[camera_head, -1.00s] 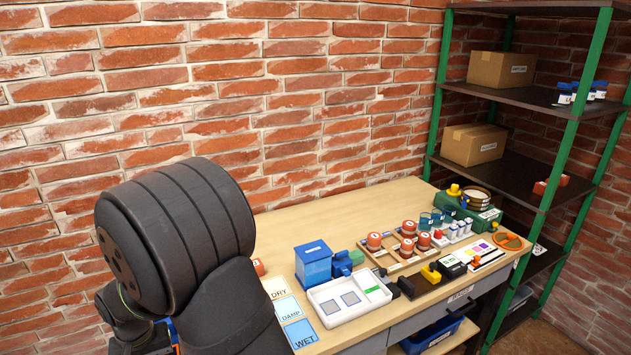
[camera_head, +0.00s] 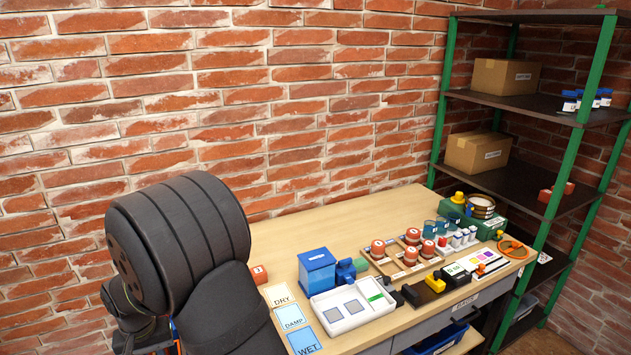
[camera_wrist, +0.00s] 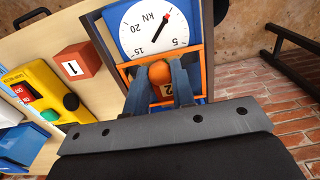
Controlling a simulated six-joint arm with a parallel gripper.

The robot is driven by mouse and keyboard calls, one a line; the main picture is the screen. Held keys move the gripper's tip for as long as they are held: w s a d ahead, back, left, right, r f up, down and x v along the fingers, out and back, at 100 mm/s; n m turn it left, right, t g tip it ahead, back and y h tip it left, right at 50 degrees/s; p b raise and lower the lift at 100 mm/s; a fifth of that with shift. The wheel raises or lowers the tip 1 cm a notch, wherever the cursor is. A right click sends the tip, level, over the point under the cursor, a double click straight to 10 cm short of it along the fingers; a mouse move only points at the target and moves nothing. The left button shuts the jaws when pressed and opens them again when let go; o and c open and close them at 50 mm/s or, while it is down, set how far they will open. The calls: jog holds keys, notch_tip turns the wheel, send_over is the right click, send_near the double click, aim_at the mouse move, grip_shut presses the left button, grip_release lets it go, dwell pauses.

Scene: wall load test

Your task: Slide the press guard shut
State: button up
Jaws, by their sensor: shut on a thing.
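In the wrist view my gripper (camera_wrist: 160,78) is shut on a round orange knob (camera_wrist: 159,70). The knob is on the orange-framed press guard (camera_wrist: 125,72), which lies across the press. A reddish block marked 2 (camera_wrist: 168,91) shows partly between my fingers, at the guard. How far the guard is open is hard to tell.
A red brick marked 1 (camera_wrist: 77,63) stands beside the press, near a yellow control box (camera_wrist: 38,88) with a green button. In the head view, DRY, DAMP and WET cards (camera_head: 291,316), a white tray (camera_head: 352,325) and a blue box (camera_head: 316,268) stand on the bench.

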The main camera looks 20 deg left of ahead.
jog(key=shift+w+a, duration=1)
jog(key=shift+a, duration=0.05)
jog(key=o, duration=0.9)
jog(key=shift+c, duration=0.2)
jog(key=shift+r, duration=0.1)
notch_tip(320, 180, up, 7)
dwell(0.3)
